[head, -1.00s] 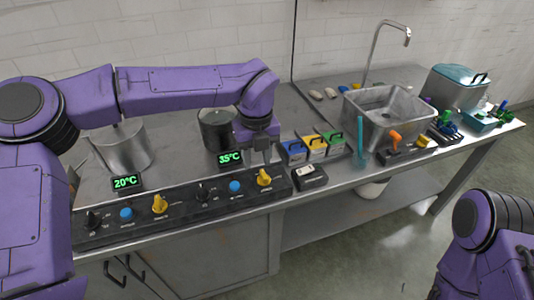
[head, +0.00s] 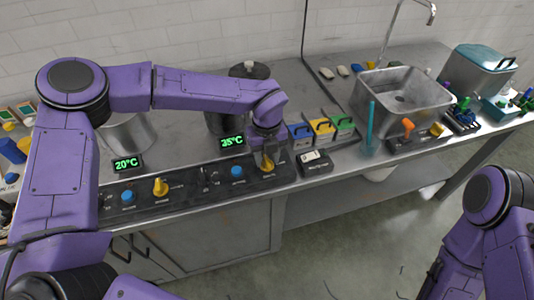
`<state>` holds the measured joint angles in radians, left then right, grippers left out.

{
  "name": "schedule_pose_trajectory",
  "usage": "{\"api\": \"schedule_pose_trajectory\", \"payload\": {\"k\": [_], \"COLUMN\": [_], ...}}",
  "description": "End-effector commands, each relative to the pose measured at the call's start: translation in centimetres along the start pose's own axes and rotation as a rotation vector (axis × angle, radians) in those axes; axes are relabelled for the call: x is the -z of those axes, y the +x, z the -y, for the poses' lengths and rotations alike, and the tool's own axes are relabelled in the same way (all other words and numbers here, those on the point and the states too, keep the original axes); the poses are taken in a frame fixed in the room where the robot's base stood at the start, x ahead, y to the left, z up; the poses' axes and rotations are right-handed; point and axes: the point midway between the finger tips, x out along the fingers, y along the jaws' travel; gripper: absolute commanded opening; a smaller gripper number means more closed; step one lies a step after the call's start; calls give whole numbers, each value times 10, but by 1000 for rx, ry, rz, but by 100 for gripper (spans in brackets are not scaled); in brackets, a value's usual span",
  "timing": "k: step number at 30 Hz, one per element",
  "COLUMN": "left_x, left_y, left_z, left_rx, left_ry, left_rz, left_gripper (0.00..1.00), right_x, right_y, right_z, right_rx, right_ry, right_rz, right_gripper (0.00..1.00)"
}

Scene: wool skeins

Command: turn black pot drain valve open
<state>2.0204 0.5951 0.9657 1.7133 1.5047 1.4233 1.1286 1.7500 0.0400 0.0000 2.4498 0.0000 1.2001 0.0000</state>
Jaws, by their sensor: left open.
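The black pot (head: 216,120) stands at the back of the steel counter, partly hidden behind my left arm. A green 35°C display (head: 232,141) is in front of it. On the black control strip below, a yellow valve knob (head: 267,167) sits at the right end, right of a blue button (head: 237,172). My left gripper (head: 267,158) points down at this knob, with open fingers at its top. The fingers partly cover the knob, and I cannot tell whether they touch it. My right arm shows at lower right, but its gripper is out of view.
A steel pot (head: 128,134) with a 20°C display (head: 127,164) and another yellow knob (head: 160,187) is to the left. Blue, yellow and green boxes (head: 322,130) and a small black-and-white device (head: 314,163) stand close right of my left gripper. The sink (head: 402,95) is farther right.

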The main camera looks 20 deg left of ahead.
Motion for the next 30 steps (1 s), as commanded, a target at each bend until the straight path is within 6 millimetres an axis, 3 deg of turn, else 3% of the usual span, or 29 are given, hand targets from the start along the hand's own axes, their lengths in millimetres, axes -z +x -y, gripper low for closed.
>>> {"api": "schedule_pose_trajectory", "payload": {"k": [5,9,20,30], "left_x": [0,0,0,0], "left_y": [0,0,-1,-3], "left_z": [0,0,0,0], "left_rx": [0,0,0,-1], "left_ry": [1,1,31,242], "left_rz": [0,0,0,0], "left_gripper": [40,0,0,0], "right_x": [0,0,1,7], "right_y": [0,0,-3,-18], "right_z": [0,0,0,-2], "right_rx": [0,0,0,0], "right_ry": [0,0,0,0], "right_rz": [0,0,0,0], "right_gripper": [43,43,43,43]}}
